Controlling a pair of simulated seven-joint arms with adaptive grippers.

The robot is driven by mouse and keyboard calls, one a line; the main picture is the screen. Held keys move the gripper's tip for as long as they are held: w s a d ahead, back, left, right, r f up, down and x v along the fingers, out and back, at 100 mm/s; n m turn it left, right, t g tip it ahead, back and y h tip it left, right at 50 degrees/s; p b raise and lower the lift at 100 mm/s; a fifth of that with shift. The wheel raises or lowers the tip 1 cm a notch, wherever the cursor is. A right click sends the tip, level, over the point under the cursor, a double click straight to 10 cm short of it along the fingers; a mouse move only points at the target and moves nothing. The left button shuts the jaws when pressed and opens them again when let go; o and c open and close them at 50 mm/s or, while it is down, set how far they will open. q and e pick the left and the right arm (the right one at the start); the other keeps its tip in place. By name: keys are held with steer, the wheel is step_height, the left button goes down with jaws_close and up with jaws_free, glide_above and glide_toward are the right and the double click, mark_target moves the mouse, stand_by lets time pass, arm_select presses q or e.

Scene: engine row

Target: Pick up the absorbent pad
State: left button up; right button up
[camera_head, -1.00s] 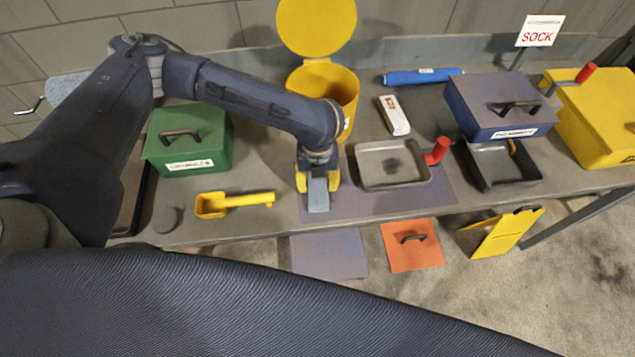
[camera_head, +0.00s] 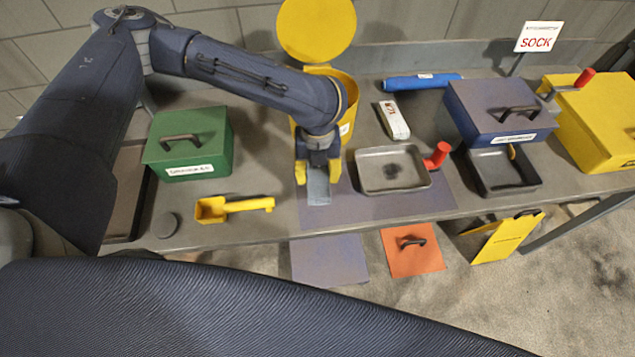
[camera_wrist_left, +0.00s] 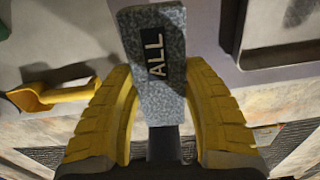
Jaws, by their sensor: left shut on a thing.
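The absorbent pad (camera_head: 318,187) is a grey speckled block. In the left wrist view the pad (camera_wrist_left: 158,70) shows a black label reading "ALL". My left gripper (camera_head: 318,174), with yellow fingers, is shut on the pad, which sticks out past the fingertips. In the head view the pad is over the grey-blue mat (camera_head: 430,197) near the bench's front; its gap from the mat is hard to judge. My right gripper is not in view.
A yellow open-lidded bin (camera_head: 343,90) stands just behind my gripper. A metal tray (camera_head: 392,187) with a red handle is close on the right. A yellow scoop (camera_head: 235,206) and green box (camera_head: 188,143) are on the left. A blue box (camera_head: 498,108) stands further right.

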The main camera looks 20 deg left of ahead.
mark_target(318, 172)
arm_select(q)
step_height(318, 172, up, 13)
steer(key=shift+r, duration=0.2)
stand_by(0.3)
